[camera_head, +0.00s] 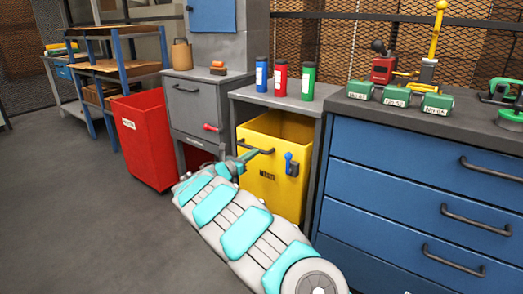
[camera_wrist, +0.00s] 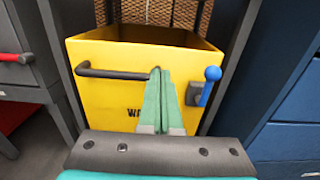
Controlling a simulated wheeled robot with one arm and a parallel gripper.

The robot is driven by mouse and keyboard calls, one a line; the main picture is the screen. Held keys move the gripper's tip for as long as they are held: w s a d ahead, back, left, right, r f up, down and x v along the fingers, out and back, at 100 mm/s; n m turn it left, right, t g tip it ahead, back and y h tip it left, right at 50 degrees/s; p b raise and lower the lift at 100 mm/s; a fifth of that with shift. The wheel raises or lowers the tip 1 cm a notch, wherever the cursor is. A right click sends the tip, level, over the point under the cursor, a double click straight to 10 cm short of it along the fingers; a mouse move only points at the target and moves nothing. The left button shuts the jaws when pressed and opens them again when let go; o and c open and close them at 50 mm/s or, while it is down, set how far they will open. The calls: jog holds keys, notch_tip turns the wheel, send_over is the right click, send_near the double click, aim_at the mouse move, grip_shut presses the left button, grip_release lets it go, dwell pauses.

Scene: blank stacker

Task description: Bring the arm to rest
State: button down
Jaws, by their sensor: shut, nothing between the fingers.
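My gripper (camera_head: 248,156) is at the end of my arm, in front of the yellow waste bin (camera_head: 271,170) in the head view. In the wrist view my gripper (camera_wrist: 157,75) has its two green fingers together, pointing at the bin's front (camera_wrist: 123,95), with nothing between them. The fingertips overlap the right end of the bin's dark bar handle (camera_wrist: 110,74) in the wrist view; I cannot tell whether they touch it. A small blue-knobbed lever (camera_wrist: 209,82) is on the bin's front, to the right of the fingers.
A blue drawer cabinet (camera_head: 400,181) stands close on the right, with green blocks (camera_head: 396,97) on top. A grey cabinet (camera_head: 192,107) and a red bin (camera_head: 145,140) stand to the left. Blue, red and green canisters (camera_head: 281,78) stand above the yellow bin. The floor (camera_head: 75,215) at left is clear.

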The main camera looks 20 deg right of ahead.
jog(key=s+d+r+m+g+h, duration=0.1)
jog(key=s+d+r+m+g, duration=0.25)
jog(key=s, duration=0.35)
jog(key=s+d+r+m+g, duration=0.3)
jog(key=s+d+m, duration=0.15)
jog(key=s, duration=0.35)
jog(key=s+d+m+g+y, duration=0.2)
jog(key=s+m, duration=0.2)
jog(key=s, duration=0.6)
jog(key=s+d+m+g+y, duration=0.2)
jog(key=s+m+g, duration=0.15)
jog(key=s, duration=0.65)
jog(key=s+a+f+m+y, duration=0.3)
jog(key=s+a+y, duration=0.1)
jog(key=s+a, duration=0.3)
jog(key=s+a+f+m+y, duration=0.3)
jog(key=s+a, duration=0.5)
jog(key=s, duration=0.4)
jog(key=s+a+f+m+y, duration=0.3)
jog(key=s+a, duration=0.4)
jog(key=s, duration=0.3)
jog(key=shift+a+f+m+y, duration=0.35)
jog(key=shift+f+y, duration=0.2)
jog(key=shift+y, duration=0.25)
